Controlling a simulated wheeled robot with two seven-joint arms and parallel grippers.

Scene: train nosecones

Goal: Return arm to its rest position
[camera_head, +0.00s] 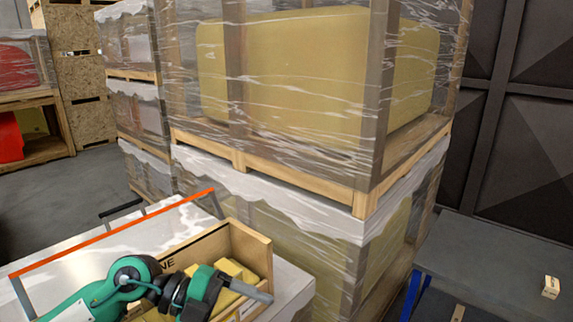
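My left arm, green, white and black, comes in from the lower left and reaches over an open wooden box (252,248) on a white surface. My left gripper (252,291) is at the front right of the box, over its yellow contents (232,270). Only one grey finger shows clearly, so its opening cannot be judged. Part of the box and its contents is hidden behind the arm. My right gripper is not in view.
The white surface (180,225) has an orange-topped rail (120,230). Tall wrapped pallet crates (290,85) stand close behind. At right, a dark table (490,262) holds a small wooden block (551,287) and has much bare top. Grey floor (75,185) is clear at left.

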